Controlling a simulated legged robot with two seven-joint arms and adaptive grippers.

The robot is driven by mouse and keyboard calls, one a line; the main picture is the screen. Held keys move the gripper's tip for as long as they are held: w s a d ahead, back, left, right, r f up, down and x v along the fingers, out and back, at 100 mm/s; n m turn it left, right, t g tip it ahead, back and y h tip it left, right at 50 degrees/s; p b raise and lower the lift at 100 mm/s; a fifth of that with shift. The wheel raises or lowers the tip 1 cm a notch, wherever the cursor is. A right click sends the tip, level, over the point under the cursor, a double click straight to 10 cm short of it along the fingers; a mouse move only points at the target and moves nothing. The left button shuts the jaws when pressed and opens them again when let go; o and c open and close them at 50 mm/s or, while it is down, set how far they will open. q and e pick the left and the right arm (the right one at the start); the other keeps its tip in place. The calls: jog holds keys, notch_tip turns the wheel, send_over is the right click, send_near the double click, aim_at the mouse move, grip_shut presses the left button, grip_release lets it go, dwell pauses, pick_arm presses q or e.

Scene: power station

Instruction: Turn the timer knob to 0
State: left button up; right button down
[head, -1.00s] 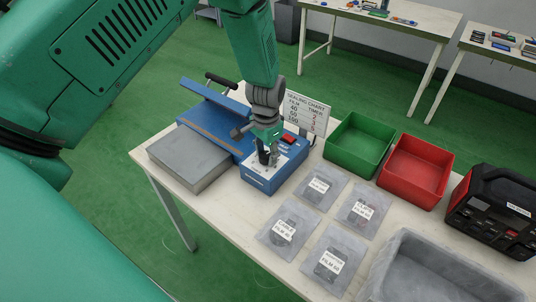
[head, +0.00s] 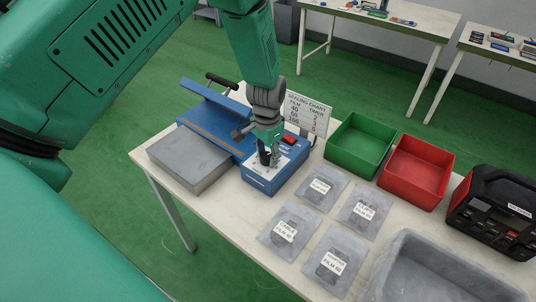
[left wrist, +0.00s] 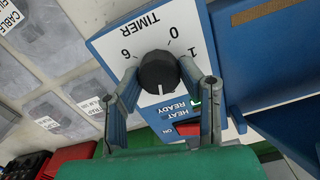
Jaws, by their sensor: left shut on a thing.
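The timer knob (left wrist: 158,72) is a round black knob on a white panel marked TIMER (left wrist: 138,28) with the figures 0, 1 and 6 visible. Its white mark points down in the left wrist view, away from the 0 (left wrist: 173,30). My left gripper (left wrist: 158,76) has one finger on each side of the knob and is shut on it. In the head view my left gripper (head: 268,158) reaches down onto the blue sealer's control box (head: 262,183), mostly hiding the knob. My right gripper is not in view.
The red switch (head: 289,139) is close beside my gripper. A sealing chart (head: 307,114) stands behind. A grey block (head: 188,160) lies left. Several labelled bags (head: 285,230), a green bin (head: 357,146), a red bin (head: 415,172) and a grey tray (head: 400,262) fill the right.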

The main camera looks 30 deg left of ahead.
aim_at(266, 155)
pick_arm(q)
jog(key=shift+s+f, duration=0.15)
jog(key=shift+s, duration=0.15)
jog(key=o, duration=1.1)
jog(key=shift+s, duration=0.1)
jog(key=shift+w+r, duration=0.2)
jog(key=shift+w, duration=0.05)
jog(key=shift+r, duration=0.35)
notch_tip(266, 155, up, 11)
jog(key=shift+f, duration=0.1)
